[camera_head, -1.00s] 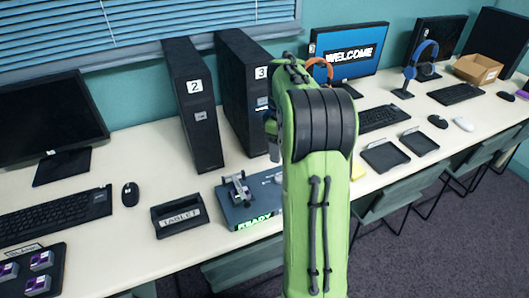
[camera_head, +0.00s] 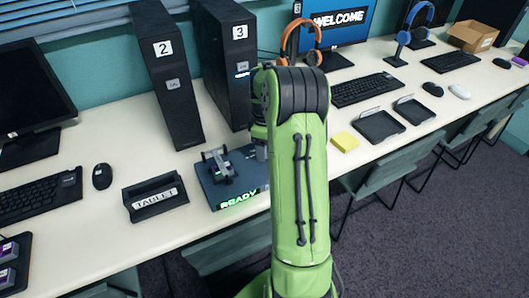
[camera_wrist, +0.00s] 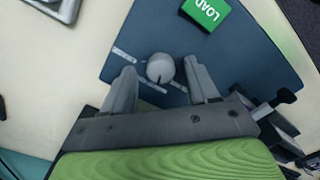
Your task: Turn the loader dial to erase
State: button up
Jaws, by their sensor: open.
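The loader (camera_head: 213,190) is a flat blue-grey box on the table with a lit green READY sign on its front. Its dial (camera_wrist: 160,68) is a round pale knob in the wrist view, with a dark pointer line towards the picture's bottom. Pale marks lie around it; their labels are unreadable. My gripper (camera_wrist: 159,66) is open, one finger on each side of the dial, with small gaps visible. Contact cannot be told. A green LOAD button (camera_wrist: 207,11) sits on the loader beyond the dial. In the head view my arm hides the dial.
A dark device (camera_head: 222,168) stands on the loader's left part. A TABLET holder (camera_head: 153,198) is left of the loader; towers 2 (camera_head: 170,85) and 3 (camera_head: 221,60) stand behind. A yellow block (camera_head: 345,141) and black trays (camera_head: 380,127) lie to the right.

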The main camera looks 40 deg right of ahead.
jog(key=shift+f, duration=0.35)
jog(key=shift+c, duration=0.2)
jog(key=c, duration=1)
jog(key=shift+r, duration=0.1)
